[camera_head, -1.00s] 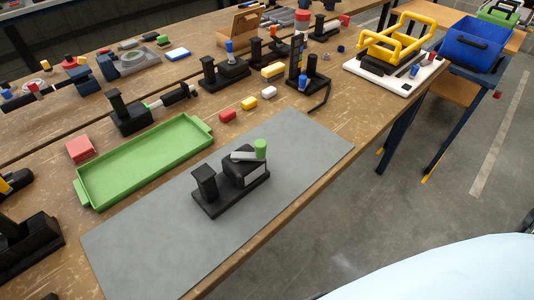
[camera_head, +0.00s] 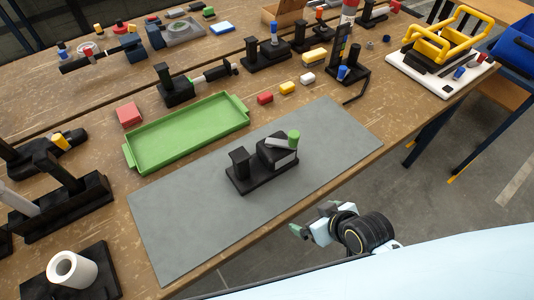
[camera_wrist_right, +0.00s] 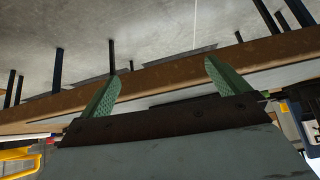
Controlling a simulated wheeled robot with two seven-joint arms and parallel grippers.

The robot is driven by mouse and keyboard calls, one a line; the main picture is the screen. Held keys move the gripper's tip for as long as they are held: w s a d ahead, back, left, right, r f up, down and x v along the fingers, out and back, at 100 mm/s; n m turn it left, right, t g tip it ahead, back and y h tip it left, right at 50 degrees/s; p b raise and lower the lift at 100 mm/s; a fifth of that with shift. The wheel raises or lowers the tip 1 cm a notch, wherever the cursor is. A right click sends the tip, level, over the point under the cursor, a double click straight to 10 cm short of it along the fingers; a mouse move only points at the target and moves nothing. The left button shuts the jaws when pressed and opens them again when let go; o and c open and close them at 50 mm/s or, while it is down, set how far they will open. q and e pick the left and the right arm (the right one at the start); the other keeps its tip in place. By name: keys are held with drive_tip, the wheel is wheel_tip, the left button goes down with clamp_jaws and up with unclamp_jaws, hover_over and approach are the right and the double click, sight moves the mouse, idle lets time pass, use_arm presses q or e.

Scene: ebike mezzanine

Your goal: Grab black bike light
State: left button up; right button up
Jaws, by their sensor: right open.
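A black fixture (camera_head: 262,180) with an upright post sits on the grey mat. On its right side is a black block-shaped unit (camera_head: 272,151) with a light-coloured face and a green knob (camera_head: 294,135) on top; it may be the black bike light, but I cannot tell for sure. My right gripper (camera_head: 299,231) is beyond the table's front edge, below and to the right of the fixture and apart from it. It is open and empty; its green fingers are spread in the right wrist view (camera_wrist_right: 164,76). My left gripper is not in view.
A green tray (camera_head: 133,158) lies behind the mat (camera_head: 180,237), with red, yellow and white blocks (camera_head: 287,88) to its right. Black stands crowd the left. A white board (camera_head: 446,88) with a yellow frame is at back right. The mat's right part is clear.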

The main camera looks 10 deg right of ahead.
sight(284, 152)
drive_tip(key=w+a+r+n+t+y+p, duration=0.15)
drive_tip(key=w+r+t, duration=0.25)
drive_tip(key=r, duration=0.7)
drive_tip(key=shift+m+t+y, duration=0.25)
drive_tip(key=shift+m+t, duration=0.1)
drive_tip(key=shift+t, duration=0.55)
drive_tip(key=x, duration=0.6)
drive_tip(key=d+b+x, duration=0.1)
drive_tip(key=x, duration=0.3)
drive_tip(key=shift+w+d+r, duration=0.1)
drive_tip(key=shift+w+r, duration=0.15)
drive_tip(key=shift+w, duration=0.15)
drive_tip(key=shift+r+x, duration=0.2)
drive_tip(key=shift+x, duration=2.45)
drive_tip(key=shift+d, duration=0.1)
drive_tip(key=c, duration=1.1)
drive_tip(key=shift+w+r, duration=0.1)
drive_tip(key=shift+r, duration=0.05)
drive_tip(key=shift+c, duration=1.2)
